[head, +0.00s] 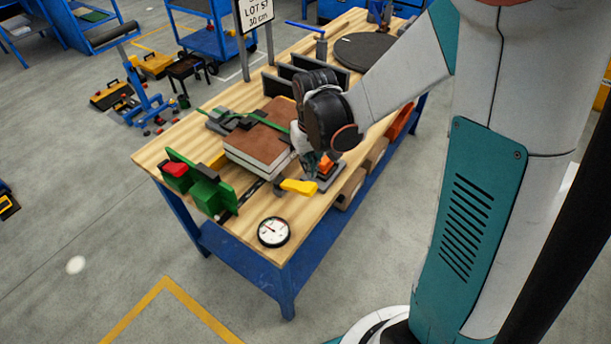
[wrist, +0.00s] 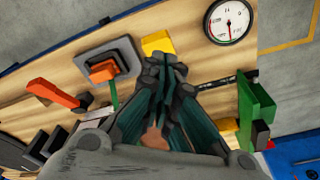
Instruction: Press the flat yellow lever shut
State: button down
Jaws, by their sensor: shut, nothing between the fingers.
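The flat yellow lever (head: 299,187) sticks out at the front edge of the workbench, just in front of the brown-topped sandwich panel (head: 258,146). In the wrist view the yellow lever (wrist: 158,41) shows just beyond my fingertips, which cover part of it. My gripper (head: 311,176) is shut and empty, pointing down close to the lever. The fingers are together in the wrist view (wrist: 166,66). I cannot tell whether the tips touch the lever. The lever's pivot is hidden, and its angle is not clear.
An orange lever (head: 326,165) on a dark plate stands right beside my gripper. A round gauge (head: 273,231) lies near the bench's front corner. A green clamp (head: 205,188) with a red part stands at the left. A second yellow piece (head: 217,160) is beside the panel.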

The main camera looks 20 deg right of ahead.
aim_at(308, 188)
jog(key=shift+f, duration=0.1)
dwell(0.3)
jog(key=shift+w+f+b, duration=0.2)
jog(key=shift+f+b, duration=1.05)
jog(key=shift+f, duration=0.5)
jog(key=shift+w+f+b, duration=0.15)
jog(key=shift+f+b, duration=1.05)
jog(key=shift+f, duration=0.5)
notch_tip(308, 188, down, 4)
jog(key=b, duration=0.3)
jog(key=shift+f+b, duration=0.15)
jog(key=shift+b, duration=0.25)
jog(key=shift+r, duration=0.2)
jog(key=s, duration=0.1)
jog(key=s+r, duration=0.1)
jog(key=s, duration=0.1)
jog(key=shift+p, duration=0.4)
